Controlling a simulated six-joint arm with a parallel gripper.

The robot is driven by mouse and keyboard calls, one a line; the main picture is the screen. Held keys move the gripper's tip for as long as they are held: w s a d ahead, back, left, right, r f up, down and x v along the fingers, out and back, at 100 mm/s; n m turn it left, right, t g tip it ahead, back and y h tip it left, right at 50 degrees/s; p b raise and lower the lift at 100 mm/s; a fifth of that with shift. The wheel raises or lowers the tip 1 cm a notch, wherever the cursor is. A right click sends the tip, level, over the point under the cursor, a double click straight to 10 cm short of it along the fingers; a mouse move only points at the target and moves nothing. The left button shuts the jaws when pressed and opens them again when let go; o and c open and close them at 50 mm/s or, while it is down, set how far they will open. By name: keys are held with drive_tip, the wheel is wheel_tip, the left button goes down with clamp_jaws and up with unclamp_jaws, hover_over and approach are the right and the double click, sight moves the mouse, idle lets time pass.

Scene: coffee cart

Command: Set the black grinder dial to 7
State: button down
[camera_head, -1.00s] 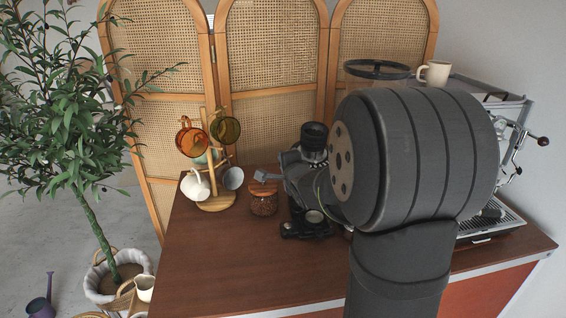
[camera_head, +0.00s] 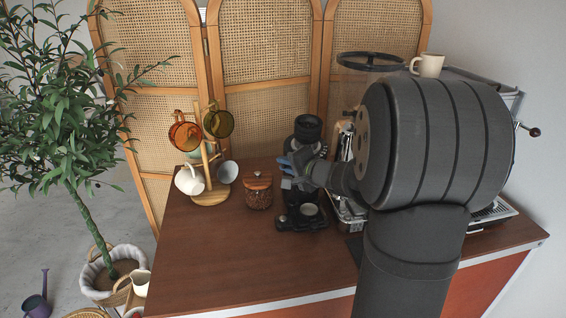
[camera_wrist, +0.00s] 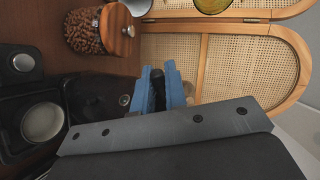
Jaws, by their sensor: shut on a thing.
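The black grinder (camera_head: 308,128) stands upright on the wooden counter, partly hidden by my arm in the head view. It also shows in the wrist view (camera_wrist: 92,100). My gripper (camera_head: 286,166) is at the grinder's left side. In the wrist view its blue fingers (camera_wrist: 160,90) are shut on a dark piece between them, which looks like the black grinder dial (camera_wrist: 158,88). The fingers cover most of the dial, and no numbers or pointer can be read.
A jar of coffee beans with a wooden lid (camera_head: 258,190) stands left of the grinder, close to my gripper. A mug tree (camera_head: 209,198) with several mugs is further left. An espresso machine (camera_head: 490,212) is behind my arm at right. The counter's front left (camera_head: 215,255) is clear.

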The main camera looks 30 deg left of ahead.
drive_tip(key=shift+d+f+n+g, duration=0.1)
drive_tip(key=shift+d+n+g, duration=0.45)
drive_tip(key=shift+n+g, duration=0.2)
drive_tip(key=c, duration=1.5)
unclamp_jaws()
drive_tip(key=v, duration=1.7)
drive_tip(key=shift+d, duration=0.3)
drive_tip(key=shift+a, duration=0.1)
